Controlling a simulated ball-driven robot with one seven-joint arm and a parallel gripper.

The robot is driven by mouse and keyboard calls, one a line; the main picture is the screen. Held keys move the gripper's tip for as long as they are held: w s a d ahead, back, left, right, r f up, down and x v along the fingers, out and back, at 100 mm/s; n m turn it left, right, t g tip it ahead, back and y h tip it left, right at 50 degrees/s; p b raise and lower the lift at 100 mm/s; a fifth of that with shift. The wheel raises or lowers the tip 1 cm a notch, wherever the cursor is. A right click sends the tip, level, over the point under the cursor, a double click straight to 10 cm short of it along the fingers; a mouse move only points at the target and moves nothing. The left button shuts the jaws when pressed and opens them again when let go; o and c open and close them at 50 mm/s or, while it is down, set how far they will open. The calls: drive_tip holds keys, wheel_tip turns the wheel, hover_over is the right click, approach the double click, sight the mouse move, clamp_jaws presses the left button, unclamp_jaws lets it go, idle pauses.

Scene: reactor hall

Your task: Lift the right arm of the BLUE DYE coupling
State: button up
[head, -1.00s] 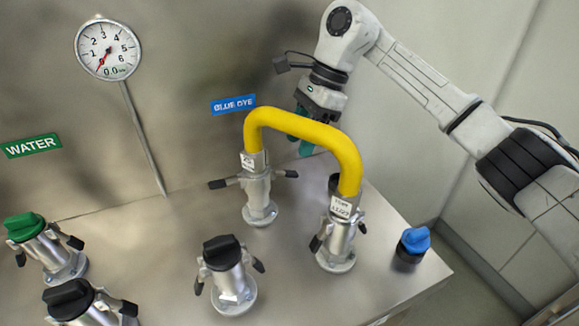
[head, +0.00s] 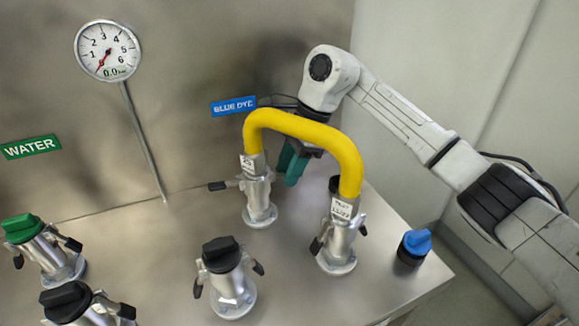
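The BLUE DYE coupling (head: 258,200) is a silver fitting below the blue BLUE DYE sign (head: 234,106). One end of a yellow hose (head: 300,128) sits on its top. Its left arm (head: 218,185) sticks out almost level with a dark tip. Its right arm is mostly hidden at my gripper. My gripper (head: 290,168) has teal fingers pointing down, just right of the coupling and under the hose arch. The hose partly covers the gripper. I cannot tell whether the fingers touch the right arm or how far apart they are.
The hose's other end sits on a second silver coupling (head: 338,245). A blue cap (head: 416,243) stands to its right. A black-capped coupling (head: 225,272) is in front, a green-capped one (head: 38,245) at left. A gauge (head: 107,51) hangs on the back wall.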

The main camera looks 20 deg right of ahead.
clamp_jaws()
drive_tip(key=shift+a+r+h+p, duration=0.1)
drive_tip(key=shift+r+h+p, duration=0.55)
drive_tip(key=shift+h+p, duration=0.3)
drive_tip(key=shift+a+r+h+p, duration=0.1)
drive_tip(key=shift+r+h+p, duration=0.15)
drive_tip(key=shift+h+p, duration=0.35)
drive_tip(key=shift+f+h, duration=0.1)
drive_tip(key=shift+h, duration=0.55)
drive_tip(key=shift+o, duration=1.6)
unclamp_jaws()
